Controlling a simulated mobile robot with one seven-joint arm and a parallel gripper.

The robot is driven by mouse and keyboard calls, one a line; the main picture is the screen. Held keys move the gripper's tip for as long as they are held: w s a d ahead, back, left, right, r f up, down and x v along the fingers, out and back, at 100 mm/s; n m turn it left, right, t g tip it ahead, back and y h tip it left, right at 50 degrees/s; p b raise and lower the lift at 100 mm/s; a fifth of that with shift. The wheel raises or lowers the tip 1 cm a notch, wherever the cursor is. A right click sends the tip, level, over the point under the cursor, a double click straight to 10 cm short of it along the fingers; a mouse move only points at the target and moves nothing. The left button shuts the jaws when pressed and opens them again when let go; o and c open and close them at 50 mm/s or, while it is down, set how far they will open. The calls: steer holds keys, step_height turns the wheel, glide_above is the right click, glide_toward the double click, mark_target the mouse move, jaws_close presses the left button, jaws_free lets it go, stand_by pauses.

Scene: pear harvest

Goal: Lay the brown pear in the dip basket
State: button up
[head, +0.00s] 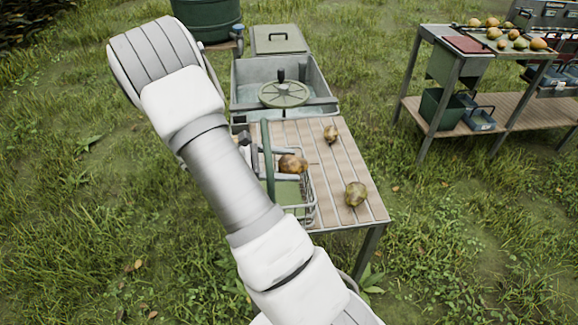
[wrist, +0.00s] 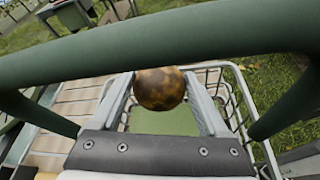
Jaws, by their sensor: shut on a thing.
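The brown pear (head: 292,164) is between the fingers of my gripper (head: 287,166), which is shut on it. In the wrist view, the pear (wrist: 160,88) shows between both fingers, with the basket's green floor (wrist: 165,121) below. The wire dip basket (head: 312,212) stands on the slatted table, and the pear is over it. A thick dark green bar, seemingly the basket's handle (head: 267,160), rises beside my gripper. In the wrist view this bar (wrist: 160,48) crosses close in front of the camera. The gap between pear and basket floor cannot be judged exactly.
Two more pears lie on the slatted table (head: 345,160): one at the back (head: 331,133), one at the right front (head: 355,193). Behind is a metal basin (head: 322,88) with a green wheel (head: 284,94). Another bench (head: 510,82) with fruit stands at right.

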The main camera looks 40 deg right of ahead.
steer(key=shift+f+b, duration=0.35)
steer(key=shift+f, duration=0.2)
steer(key=o, duration=1.4)
steer(key=shift+r, duration=0.1)
